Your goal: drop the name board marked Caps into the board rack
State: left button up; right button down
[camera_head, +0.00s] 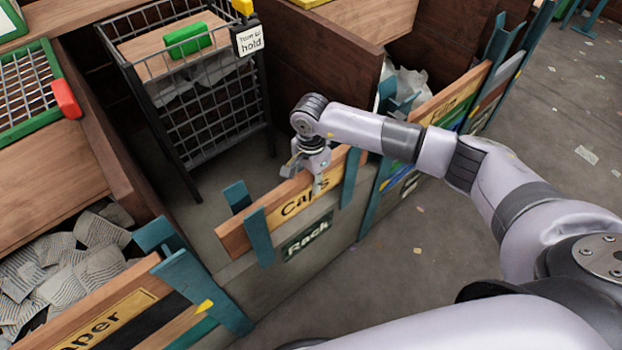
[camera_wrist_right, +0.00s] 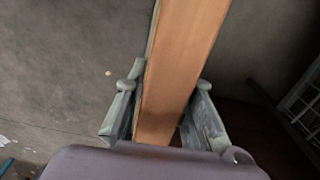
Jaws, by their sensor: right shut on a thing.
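The Caps name board (camera_head: 236,238) is a wooden plank with a yellow label, in the middle of the head view. It sits between the teal posts of the board rack (camera_head: 262,238), above a grey panel marked Rack (camera_head: 307,241). My right gripper (camera_head: 315,180) is shut on the board's top edge, partly covering the label. In the right wrist view the plank (camera_wrist_right: 180,70) lies between the two fingers (camera_wrist_right: 165,120). Whether the board rests on the bottom of the rack cannot be told. My left gripper is not in view.
A wire cage cart (camera_head: 205,105) with a hold tag (camera_head: 250,40) stands behind the rack. A bin of striped paper (camera_head: 65,260) is at left, with a Paper board (camera_head: 105,318) in front. Another board (camera_head: 450,100) stands at right. The floor at right (camera_head: 560,120) is mostly clear.

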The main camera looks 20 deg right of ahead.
aim_at(311, 196)
notch_tip(311, 196, down, 6)
jog(key=b, duration=0.4)
jog(key=shift+r, duration=0.25)
jog(key=shift+f, duration=0.2)
jog(key=shift+r, duration=0.1)
pick_arm(q)
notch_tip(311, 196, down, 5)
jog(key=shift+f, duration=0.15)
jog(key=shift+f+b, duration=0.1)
jog(key=shift+b, duration=0.25)
pick_arm(e)
jog(key=shift+f, duration=0.2)
jog(key=shift+f+b, duration=0.55)
jog(key=shift+f, duration=0.05)
jog(key=c, duration=1.3)
grip_release()
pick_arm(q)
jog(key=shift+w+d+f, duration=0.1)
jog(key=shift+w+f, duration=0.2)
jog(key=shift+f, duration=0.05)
